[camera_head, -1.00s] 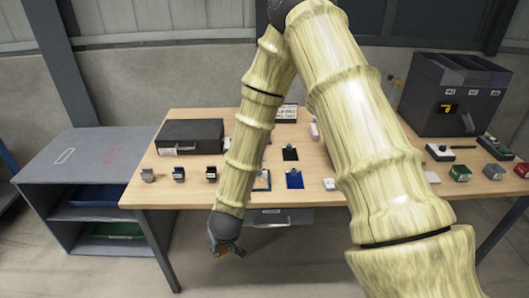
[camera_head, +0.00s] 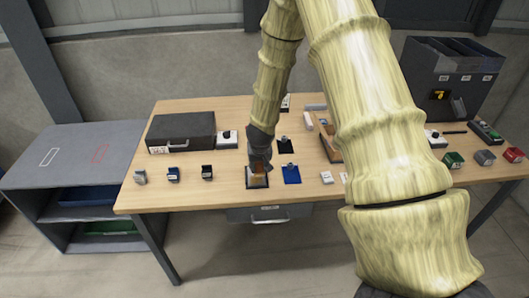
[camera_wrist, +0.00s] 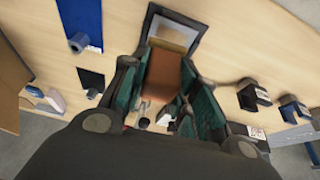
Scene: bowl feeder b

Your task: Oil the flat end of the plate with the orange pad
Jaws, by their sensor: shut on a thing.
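My gripper (camera_head: 259,165) points down over the front middle of the table. It is shut on the orange pad (camera_wrist: 162,76), a brownish-orange block between the dark green fingers in the wrist view. The pad's lower part (camera_head: 257,180) also shows below the fingers in the head view. A dark-framed plate with a pale grey face (camera_wrist: 175,34) lies just past the pad's end in the wrist view. The pad covers part of it. I cannot tell whether the pad touches the plate. The plate's edge is only partly visible in the head view.
A blue plate (camera_head: 292,174) and a black plate (camera_head: 286,146) lie to the right. Small clamp blocks (camera_head: 207,172) stand to the left. A black case (camera_head: 181,132) and a dark bin unit (camera_head: 456,85) stand farther back. The table's front edge is close.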

